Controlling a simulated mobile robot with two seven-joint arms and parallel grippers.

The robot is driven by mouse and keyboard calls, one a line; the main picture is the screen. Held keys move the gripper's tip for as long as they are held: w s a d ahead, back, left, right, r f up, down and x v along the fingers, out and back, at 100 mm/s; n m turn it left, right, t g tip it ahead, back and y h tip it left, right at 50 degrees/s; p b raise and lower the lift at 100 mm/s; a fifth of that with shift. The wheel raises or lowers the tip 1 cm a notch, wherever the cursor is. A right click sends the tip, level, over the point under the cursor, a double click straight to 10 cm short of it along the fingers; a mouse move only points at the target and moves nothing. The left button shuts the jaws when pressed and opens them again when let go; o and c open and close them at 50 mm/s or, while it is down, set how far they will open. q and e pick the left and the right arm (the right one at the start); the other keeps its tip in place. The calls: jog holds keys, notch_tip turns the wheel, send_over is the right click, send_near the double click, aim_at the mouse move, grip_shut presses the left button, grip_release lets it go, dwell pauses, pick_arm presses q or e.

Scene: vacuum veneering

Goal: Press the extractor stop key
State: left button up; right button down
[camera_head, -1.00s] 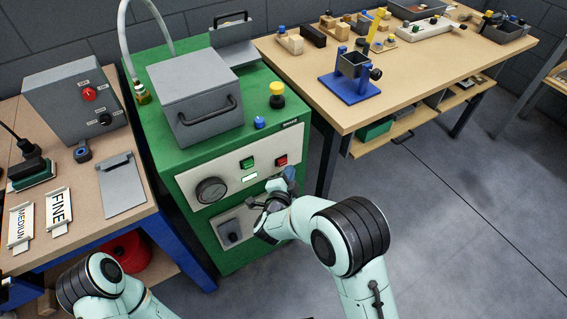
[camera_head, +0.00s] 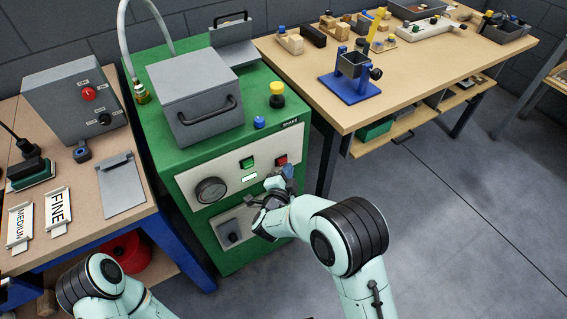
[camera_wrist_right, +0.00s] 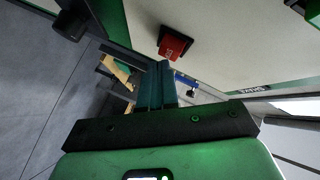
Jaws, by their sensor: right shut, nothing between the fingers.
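A red key (camera_head: 281,160) sits on the pale front panel of the green cabinet (camera_head: 225,146), right of a green key (camera_head: 247,163). The red key also shows in the right wrist view (camera_wrist_right: 173,43), with small lettering too blurred to read surely. My right gripper (camera_head: 288,173) is shut and empty, in front of the panel just below the red key. In the wrist view its closed fingertips (camera_wrist_right: 157,68) lie just below the red key, and a gap shows between them in the picture. My left gripper is out of view; only part of that arm shows at bottom left.
A gauge (camera_head: 211,190) and a dark knob (camera_head: 233,237) are on the cabinet front. A grey control box (camera_head: 75,100) with a red button stands on the left bench. A wooden workbench (camera_head: 440,70) stands at right. The floor right of my arm is clear.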

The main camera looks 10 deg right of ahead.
jog(key=shift+w+a, duration=0.2)
jog(key=shift+w, duration=0.25)
dwell(0.4)
jog(key=shift+s, duration=0.1)
jog(key=shift+s+d, duration=0.3)
jog(key=shift+s, duration=0.45)
jog(key=shift+s, duration=0.1)
jog(key=s, duration=0.1)
jog(key=s+d, duration=0.1)
jog(key=s, duration=0.1)
jog(key=s+b, duration=0.1)
jog(key=shift+s+d, duration=0.25)
jog(key=shift+d, duration=0.1)
dwell(0.8)
